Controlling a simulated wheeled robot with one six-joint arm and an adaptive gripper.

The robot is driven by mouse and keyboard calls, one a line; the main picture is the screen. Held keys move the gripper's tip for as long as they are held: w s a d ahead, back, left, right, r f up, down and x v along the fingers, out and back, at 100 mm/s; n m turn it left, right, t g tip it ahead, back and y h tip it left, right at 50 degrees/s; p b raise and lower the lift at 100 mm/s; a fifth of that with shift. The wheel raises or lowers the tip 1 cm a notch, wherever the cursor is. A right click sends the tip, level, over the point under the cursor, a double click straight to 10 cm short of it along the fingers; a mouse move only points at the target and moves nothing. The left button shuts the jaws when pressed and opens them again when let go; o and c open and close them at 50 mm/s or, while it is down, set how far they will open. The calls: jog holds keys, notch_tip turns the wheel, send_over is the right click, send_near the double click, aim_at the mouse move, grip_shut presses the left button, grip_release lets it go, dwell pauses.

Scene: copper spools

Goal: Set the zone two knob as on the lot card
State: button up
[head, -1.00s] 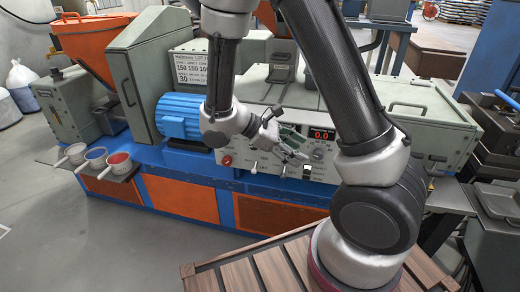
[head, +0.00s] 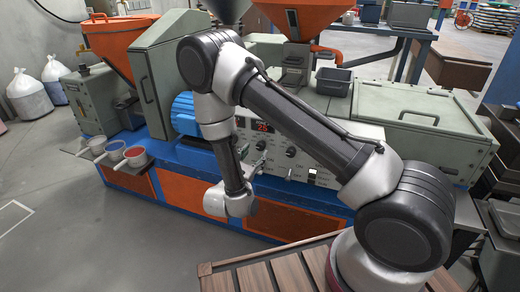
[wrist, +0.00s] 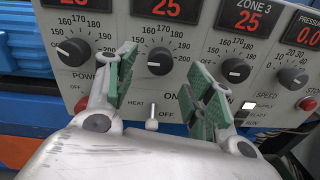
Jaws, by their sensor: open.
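The zone two knob (wrist: 160,61) is the black middle-left dial in the wrist view, below a red display reading 25 (wrist: 155,8). Its white mark points left, near the low end of the printed scale. The ZONE 3 knob (wrist: 235,70) is to its right. My gripper (wrist: 160,76) is open, its green-padded fingers spread on either side of the zone two knob in the picture. I cannot tell the gap in depth, and nothing is between the fingers. The lot card is hidden behind my arm in the head view.
Another knob (wrist: 75,51) sits left, partly beside my left finger. The pressure knob (wrist: 292,78) and a red stop button (wrist: 307,104) are at right. A heat toggle (wrist: 152,118) sticks out low between the fingers. A grey bin (head: 334,81) stands on the machine.

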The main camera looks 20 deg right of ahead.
aim_at(259, 148)
jog(key=shift+x, duration=2.4)
jog(key=c, duration=1)
